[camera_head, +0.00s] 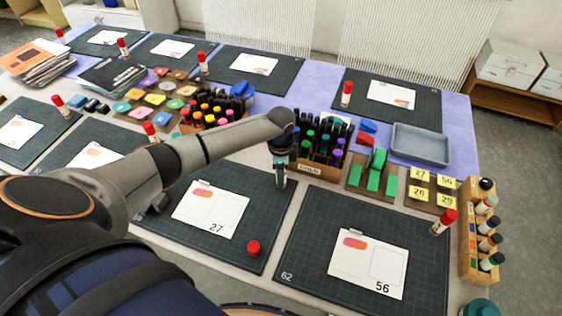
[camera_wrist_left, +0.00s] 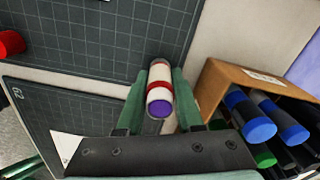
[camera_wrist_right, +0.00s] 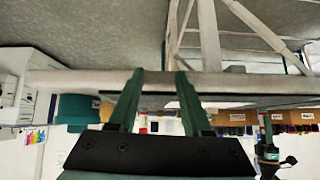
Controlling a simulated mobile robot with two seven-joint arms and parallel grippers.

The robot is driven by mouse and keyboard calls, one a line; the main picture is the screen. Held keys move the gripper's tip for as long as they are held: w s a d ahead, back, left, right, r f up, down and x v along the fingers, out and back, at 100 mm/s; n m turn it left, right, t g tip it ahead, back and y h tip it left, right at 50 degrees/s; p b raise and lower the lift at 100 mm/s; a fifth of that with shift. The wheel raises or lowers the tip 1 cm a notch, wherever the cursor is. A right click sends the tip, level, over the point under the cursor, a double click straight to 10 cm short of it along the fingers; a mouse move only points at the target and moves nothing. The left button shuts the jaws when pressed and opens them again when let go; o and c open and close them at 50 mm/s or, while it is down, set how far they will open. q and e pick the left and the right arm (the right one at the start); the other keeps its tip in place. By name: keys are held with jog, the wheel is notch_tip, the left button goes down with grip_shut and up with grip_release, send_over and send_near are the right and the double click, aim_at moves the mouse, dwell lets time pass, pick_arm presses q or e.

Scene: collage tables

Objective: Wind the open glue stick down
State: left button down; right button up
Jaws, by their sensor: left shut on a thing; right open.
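The open glue stick (camera_wrist_left: 159,88) is white with a red band, and its purple end faces the left wrist camera. My left gripper (camera_wrist_left: 158,82) is shut on it, one green finger on each side. In the head view my left gripper (camera_head: 281,178) is over the upper right corner of mat 27, and the stick is mostly hidden there. A loose red cap (camera_head: 253,248) lies on that mat; it also shows in the left wrist view (camera_wrist_left: 11,43). My right gripper (camera_wrist_right: 160,92) is open and empty, out of the head view.
A wooden marker box (camera_head: 311,169) stands right beside my left gripper. A card (camera_head: 211,208) lies on mat 27. Green blocks (camera_head: 373,178), a grey tray (camera_head: 420,144) and a bottle rack (camera_head: 466,250) stand further right.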

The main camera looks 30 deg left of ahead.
dwell(0.7)
pick_arm(q)
grip_release()
dwell(0.6)
jog(key=shift+r, duration=0.1)
jog(key=shift+r, duration=3.65)
